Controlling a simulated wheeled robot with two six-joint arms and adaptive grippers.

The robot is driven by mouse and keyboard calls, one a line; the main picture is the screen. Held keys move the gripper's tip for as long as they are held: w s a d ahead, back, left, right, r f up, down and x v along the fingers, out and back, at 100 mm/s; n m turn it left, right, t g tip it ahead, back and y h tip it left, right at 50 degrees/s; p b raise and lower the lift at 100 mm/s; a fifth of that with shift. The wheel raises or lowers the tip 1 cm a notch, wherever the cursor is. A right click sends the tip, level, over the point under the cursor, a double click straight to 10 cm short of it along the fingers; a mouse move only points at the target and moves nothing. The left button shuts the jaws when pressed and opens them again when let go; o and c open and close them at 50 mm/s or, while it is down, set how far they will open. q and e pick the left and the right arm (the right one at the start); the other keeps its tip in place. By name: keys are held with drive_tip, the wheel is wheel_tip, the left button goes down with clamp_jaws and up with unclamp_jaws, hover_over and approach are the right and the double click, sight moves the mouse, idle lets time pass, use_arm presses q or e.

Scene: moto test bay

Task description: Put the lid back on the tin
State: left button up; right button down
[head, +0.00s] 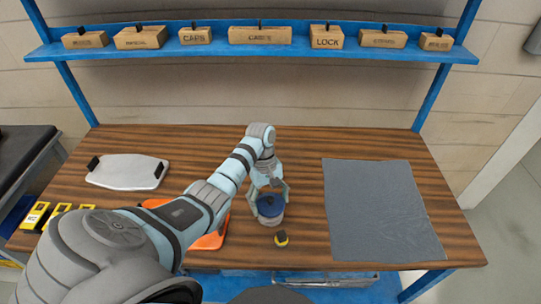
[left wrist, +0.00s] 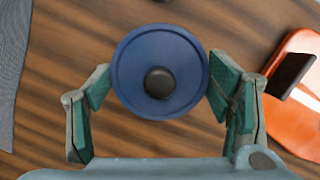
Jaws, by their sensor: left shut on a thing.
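The round blue lid (head: 270,202) with a black knob is between the fingers of my left gripper (head: 271,193), which is shut on it. In the left wrist view the lid (left wrist: 160,72) lies flat between the green finger pads of the gripper (left wrist: 159,88) and hides what is beneath it. In the head view the grey-blue tin (head: 270,221) shows directly under the lid, near the front middle of the table. I cannot tell whether the lid rests on the tin or is just above it. My right gripper is not in view.
An orange tray (head: 210,241) lies to the left, partly behind my arm. A white board (head: 128,172) is at the far left. A grey cloth (head: 383,210) covers the right side. A blue shelf (head: 250,51) holds several boxes.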

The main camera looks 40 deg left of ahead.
use_arm(q)
drive_tip(key=shift+f, duration=0.15)
idle(0.8)
drive_tip(key=shift+p, duration=0.35)
drive_tip(key=shift+p, duration=0.35)
drive_tip(key=o, duration=1.1)
drive_tip(key=shift+o, duration=0.4)
